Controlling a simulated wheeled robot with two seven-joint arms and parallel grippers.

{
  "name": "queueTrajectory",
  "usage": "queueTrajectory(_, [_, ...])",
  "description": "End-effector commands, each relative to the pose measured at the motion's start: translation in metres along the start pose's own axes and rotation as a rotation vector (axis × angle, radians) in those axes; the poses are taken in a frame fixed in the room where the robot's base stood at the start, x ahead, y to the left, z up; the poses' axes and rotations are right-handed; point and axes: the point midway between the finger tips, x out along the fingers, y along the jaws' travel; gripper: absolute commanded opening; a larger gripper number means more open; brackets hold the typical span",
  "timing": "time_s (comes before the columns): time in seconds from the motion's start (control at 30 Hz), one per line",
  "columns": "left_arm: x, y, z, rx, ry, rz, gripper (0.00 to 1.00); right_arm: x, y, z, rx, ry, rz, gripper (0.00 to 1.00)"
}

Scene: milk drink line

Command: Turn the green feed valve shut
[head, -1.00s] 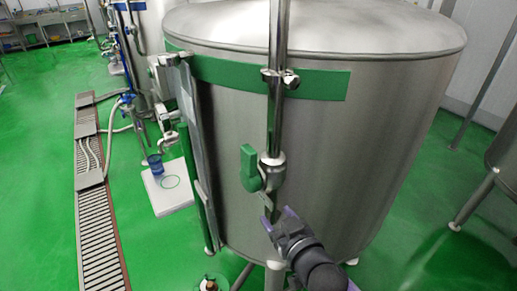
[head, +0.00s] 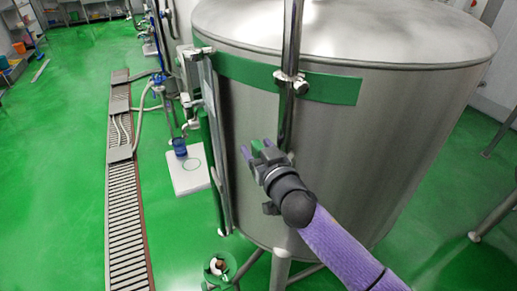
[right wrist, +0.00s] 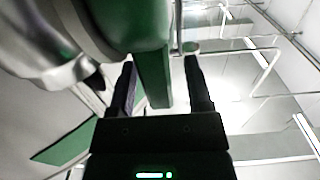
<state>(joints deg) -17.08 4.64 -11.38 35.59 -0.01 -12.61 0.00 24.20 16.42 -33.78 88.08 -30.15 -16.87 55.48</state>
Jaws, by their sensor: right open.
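The green valve handle (head: 256,146) is on the vertical steel pipe in front of the large steel tank. In the head view my right gripper (head: 257,150) covers most of it, and only a bit of green shows between the purple fingers. In the right wrist view the handle (right wrist: 151,65) is a long green lever reaching down between the two dark fingers of my open right gripper (right wrist: 161,85). A gap shows on the right finger's side; I cannot tell whether the left finger touches it. The metal valve body (right wrist: 55,55) is at the left. My left gripper is not in view.
The steel tank (head: 330,130) with its green band (head: 330,87) stands right behind the pipe (head: 291,60). A blue cup (head: 180,147) stands on a white board (head: 190,175) to the left. A floor drain (head: 125,220) runs farther left, with open green floor beyond.

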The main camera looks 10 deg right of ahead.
Motion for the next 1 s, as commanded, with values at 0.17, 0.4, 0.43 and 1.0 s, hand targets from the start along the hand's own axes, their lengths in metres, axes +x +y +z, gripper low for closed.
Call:
queueTrajectory(0.17, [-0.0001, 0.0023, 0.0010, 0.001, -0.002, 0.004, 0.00, -0.0003, 0.0001, 0.0000, 0.000, 0.000, 0.000, 0.48])
queueTrajectory(0.4, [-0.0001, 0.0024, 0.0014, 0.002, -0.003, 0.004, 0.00, -0.0004, 0.0001, 0.0000, 0.000, 0.000, 0.000, 0.00])
queueTrajectory(0.43, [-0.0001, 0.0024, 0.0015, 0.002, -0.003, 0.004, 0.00, -0.0004, 0.0001, 0.0000, 0.000, 0.000, 0.000, 0.00])
queueTrajectory(1.0, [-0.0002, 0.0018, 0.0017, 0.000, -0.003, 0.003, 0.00, -0.0005, 0.0001, 0.0002, 0.000, -0.001, 0.000, 0.00])
